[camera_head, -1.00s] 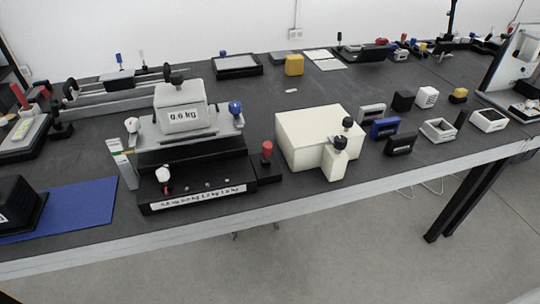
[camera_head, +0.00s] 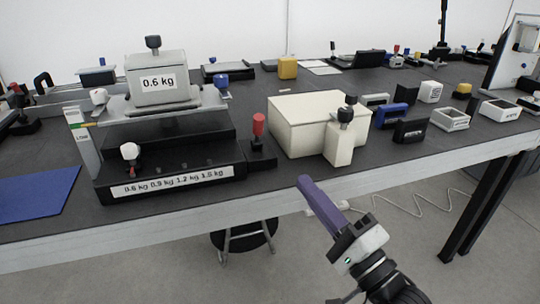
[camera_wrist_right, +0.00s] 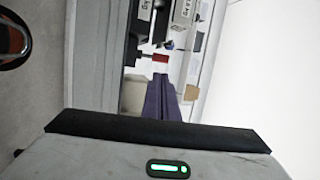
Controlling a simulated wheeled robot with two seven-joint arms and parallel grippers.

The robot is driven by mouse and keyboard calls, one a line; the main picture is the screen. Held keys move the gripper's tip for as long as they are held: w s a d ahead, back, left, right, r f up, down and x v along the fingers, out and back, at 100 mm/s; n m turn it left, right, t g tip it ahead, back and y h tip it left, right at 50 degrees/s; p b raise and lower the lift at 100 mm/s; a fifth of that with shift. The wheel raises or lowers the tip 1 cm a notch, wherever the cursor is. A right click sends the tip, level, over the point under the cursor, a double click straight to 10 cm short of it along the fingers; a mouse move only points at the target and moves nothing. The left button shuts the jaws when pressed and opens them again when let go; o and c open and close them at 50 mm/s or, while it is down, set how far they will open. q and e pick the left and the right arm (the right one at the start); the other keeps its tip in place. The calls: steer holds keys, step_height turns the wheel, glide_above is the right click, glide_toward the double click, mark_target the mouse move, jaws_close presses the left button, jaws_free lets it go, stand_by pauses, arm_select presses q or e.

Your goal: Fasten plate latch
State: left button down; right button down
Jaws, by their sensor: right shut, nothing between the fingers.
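A black stepped fixture (camera_head: 215,166) with a weight label strip stands on the bench. A light plate (camera_head: 125,105) lies on top of it, with a grey 0.6 kg weight (camera_head: 157,90) on the plate. A blue knob (camera_head: 221,81) is at the plate's right end and a white knob (camera_head: 98,96) at its left. A red-capped handle (camera_head: 258,126) stands upright on the fixture's right block; red also shows in the wrist view (camera_wrist_right: 160,58). A white-topped post (camera_head: 130,152) is at the front left. My right gripper (camera_head: 306,184) is shut and empty, at the bench's front edge, apart from the red handle.
Several small blocks and frames (camera_head: 410,131) sit further right. A blue mat (camera_head: 35,194) lies at left. A stool (camera_head: 245,236) stands below the bench.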

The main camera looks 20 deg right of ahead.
mark_target(261, 127)
steer(key=shift+r, duration=0.25)
steer(key=b+x, duration=0.1)
steer(key=x, duration=1.2)
steer(key=shift+w, duration=0.45)
arm_select(q)
steer(key=shift+d+f, duration=0.15)
steer(key=shift+f, duration=0.1)
arm_select(e)
steer(key=shift+r, duration=0.1)
arm_select(q)
steer(key=shift+w+r, duration=0.15)
steer(key=shift+w, duration=0.05)
